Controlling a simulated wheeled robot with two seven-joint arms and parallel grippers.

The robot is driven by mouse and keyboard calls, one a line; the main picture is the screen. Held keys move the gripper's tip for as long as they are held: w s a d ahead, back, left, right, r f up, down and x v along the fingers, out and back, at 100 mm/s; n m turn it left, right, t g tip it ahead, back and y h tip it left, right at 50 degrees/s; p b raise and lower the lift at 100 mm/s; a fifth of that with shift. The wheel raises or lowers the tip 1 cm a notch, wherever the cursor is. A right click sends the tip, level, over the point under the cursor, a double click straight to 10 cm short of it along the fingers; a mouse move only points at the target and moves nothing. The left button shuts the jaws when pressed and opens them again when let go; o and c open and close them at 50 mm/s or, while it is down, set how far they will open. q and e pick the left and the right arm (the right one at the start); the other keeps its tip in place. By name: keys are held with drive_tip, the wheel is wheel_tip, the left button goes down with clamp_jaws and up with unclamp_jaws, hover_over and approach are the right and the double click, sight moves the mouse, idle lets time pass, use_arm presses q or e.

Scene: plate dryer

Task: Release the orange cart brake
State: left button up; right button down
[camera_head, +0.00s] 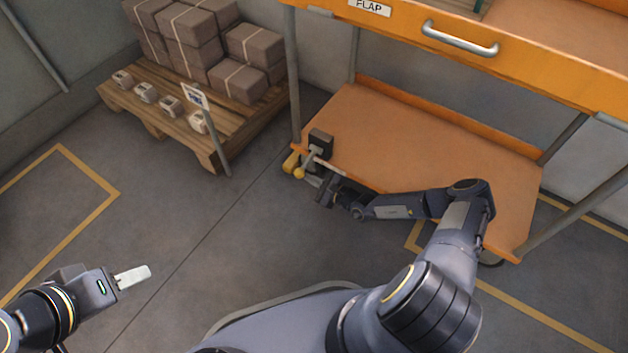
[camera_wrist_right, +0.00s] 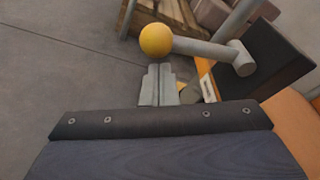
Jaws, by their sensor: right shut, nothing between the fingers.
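The orange cart (camera_head: 430,150) stands at the upper right. Its brake is at the lower shelf's left front corner: a dark block (camera_head: 320,138) with a grey lever ending in a yellow ball knob (camera_head: 299,173). In the right wrist view, the yellow knob (camera_wrist_right: 155,39) and grey lever (camera_wrist_right: 205,52) stand out from the dark block (camera_wrist_right: 268,65). My right gripper (camera_head: 312,181) is shut and empty, its fingertips (camera_wrist_right: 158,72) close to the knob; I cannot tell whether they touch.
A wooden pallet (camera_head: 150,115) with brown boxes (camera_head: 195,25) and small white-topped blocks stands left of the cart, with a sign on a post (camera_head: 195,96) at its front corner. A second yellow part (camera_head: 290,162) sits by the knob. The floor (camera_head: 200,235) between me and the pallet is clear.

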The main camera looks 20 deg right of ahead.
drive_tip(key=shift+r+p, duration=0.25)
drive_tip(key=shift+p, duration=0.05)
drive_tip(key=shift+s+a+r+m, duration=0.1)
drive_tip(key=shift+r+m, duration=0.15)
drive_tip(key=shift+m, duration=0.15)
wheel_tip(320, 180, up, 7)
drive_tip(key=m+g+y+p, duration=0.1)
drive_tip(key=m+p, duration=0.4)
drive_tip(key=shift+r+g+y, duration=0.15)
drive_tip(key=shift+g+y, duration=0.25)
drive_tip(key=shift+w+d, duration=0.2)
drive_tip(key=shift+d, duration=0.05)
idle(0.4)
